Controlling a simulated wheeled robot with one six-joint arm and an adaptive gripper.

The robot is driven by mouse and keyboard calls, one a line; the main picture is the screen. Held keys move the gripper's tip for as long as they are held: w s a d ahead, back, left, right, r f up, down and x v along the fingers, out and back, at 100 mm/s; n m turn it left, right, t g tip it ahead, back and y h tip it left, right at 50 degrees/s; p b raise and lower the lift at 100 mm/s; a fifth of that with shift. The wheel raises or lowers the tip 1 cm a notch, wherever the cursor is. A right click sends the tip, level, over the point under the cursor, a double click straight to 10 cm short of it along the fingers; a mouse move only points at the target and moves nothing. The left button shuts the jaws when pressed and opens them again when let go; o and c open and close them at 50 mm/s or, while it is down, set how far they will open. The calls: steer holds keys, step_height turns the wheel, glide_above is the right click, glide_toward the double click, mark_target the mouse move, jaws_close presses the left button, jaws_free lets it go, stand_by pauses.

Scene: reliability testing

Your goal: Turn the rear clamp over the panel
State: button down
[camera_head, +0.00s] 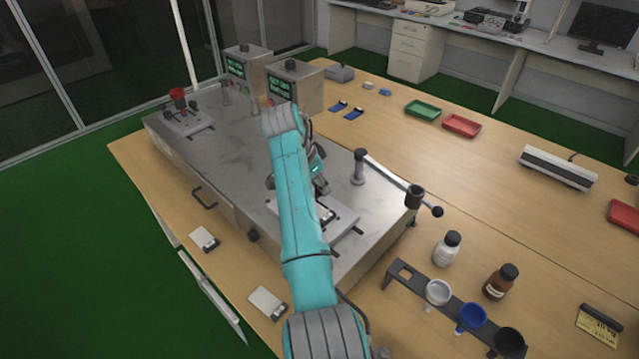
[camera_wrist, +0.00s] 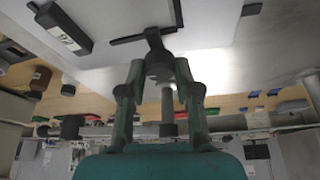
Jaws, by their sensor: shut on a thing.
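The pale panel (camera_head: 345,218) lies on the near part of the steel test bench, partly hidden behind my arm. A dark clamp (camera_head: 352,233) shows at its right edge, and another dark piece (camera_head: 327,213) shows beside my arm. My gripper (camera_wrist: 156,50) is shut on a dark clamp (camera_wrist: 153,36) in the wrist view. A dark bar (camera_wrist: 125,40) reaches out from the clamp across the pale surface. In the head view my arm hides most of my gripper and the clamp in it. How far the clamp lies over the panel is hard to tell.
A post with a long lever (camera_head: 385,170) stands right of my arm. Two display boxes (camera_head: 290,85) stand at the back. A red-knobbed fixture (camera_head: 178,97) is at the far left. A rack with cups (camera_head: 455,310) and bottles (camera_head: 447,247) stand front right.

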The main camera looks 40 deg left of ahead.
steer(key=c, duration=0.8)
jaws_free()
steer(key=shift+r, duration=0.1)
steer(key=v, duration=1.1)
steer(key=shift+s+r, duration=0.25)
steer(key=shift+r, duration=0.1)
steer(key=shift+a, duration=0.1)
